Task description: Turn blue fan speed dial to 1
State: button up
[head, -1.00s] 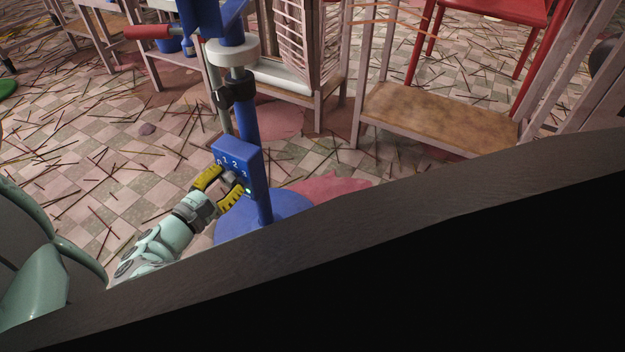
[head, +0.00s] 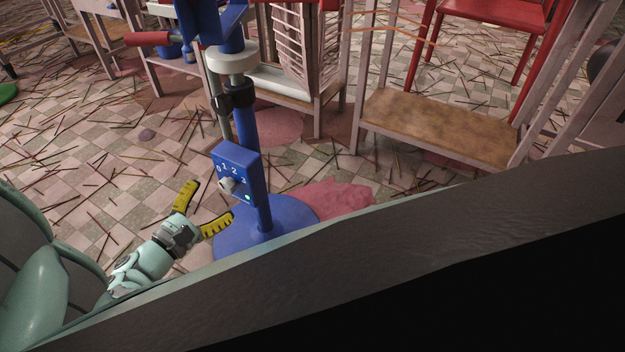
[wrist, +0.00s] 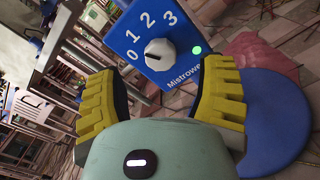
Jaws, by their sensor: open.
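The blue fan control box (head: 241,168) is on the blue fan stand, with the numbers 0, 1, 2, 3 above its white dial (head: 227,185). In the wrist view the dial (wrist: 160,53) shows in full. A small dark mark seems to be on its left side, toward 0, but I cannot read the setting for certain. A green light (wrist: 197,50) glows right of it. My gripper (head: 210,199) is open and empty. Its yellow fingers (wrist: 163,85) are apart from the dial, in front of the box, one at each side below it.
The fan's round blue base (head: 290,212) is on the checkered floor, which is littered with thin sticks. A wooden bench (head: 440,122) and a red chair (head: 490,12) stand behind at the right. A dark surface fills the lower right of the head view.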

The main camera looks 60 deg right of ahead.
jog(key=a, duration=0.7)
jog(key=shift+s, duration=0.3)
